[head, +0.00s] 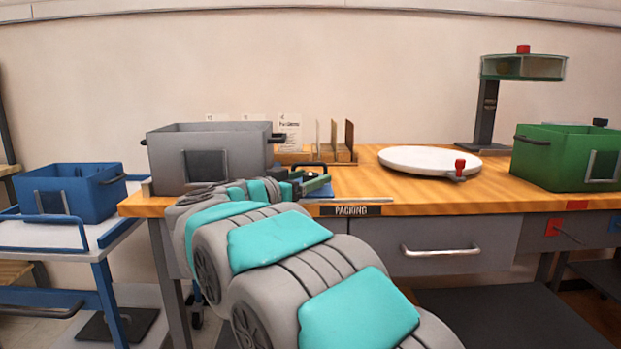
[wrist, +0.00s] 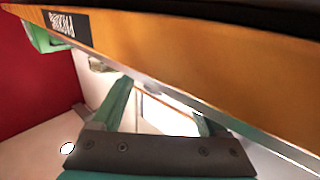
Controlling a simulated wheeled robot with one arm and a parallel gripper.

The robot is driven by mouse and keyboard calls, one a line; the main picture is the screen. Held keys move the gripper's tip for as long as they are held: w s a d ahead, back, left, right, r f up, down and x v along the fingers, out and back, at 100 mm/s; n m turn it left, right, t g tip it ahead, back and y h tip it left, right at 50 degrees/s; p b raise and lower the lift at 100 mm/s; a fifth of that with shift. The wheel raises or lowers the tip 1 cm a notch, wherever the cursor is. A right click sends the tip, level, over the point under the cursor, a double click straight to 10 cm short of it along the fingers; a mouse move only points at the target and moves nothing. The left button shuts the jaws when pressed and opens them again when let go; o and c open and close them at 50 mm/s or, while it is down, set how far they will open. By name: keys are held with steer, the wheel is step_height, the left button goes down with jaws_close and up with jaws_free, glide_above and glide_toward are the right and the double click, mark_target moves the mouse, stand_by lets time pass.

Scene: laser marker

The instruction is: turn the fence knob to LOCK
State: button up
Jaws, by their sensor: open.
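My gripper (head: 315,183) is at the bench's front edge, just above the PACKING label, in the head view. In the wrist view its two green fingers (wrist: 160,115) are spread apart with nothing clearly held between them. A thin metal bar (head: 350,200) runs along the bench's front edge. In the wrist view a pale metal strip (wrist: 215,112) crosses in front of the fingers, with a small grey rounded part (wrist: 153,88) on it. I cannot tell whether that part is the fence knob, and no LOCK mark is readable.
The wooden bench (head: 400,200) carries a grey crate (head: 165,165), a white round plate (head: 425,157) with a red knob (head: 460,165), and a green crate (head: 550,160). A blue crate (head: 100,190) stands on a cart at left. A drawer handle (head: 440,251) sticks out below.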

steer(key=shift+w+d, duration=0.25)
steer(key=shift+w, duration=0.05)
steer(key=shift+c, duration=0.3)
jaws_close()
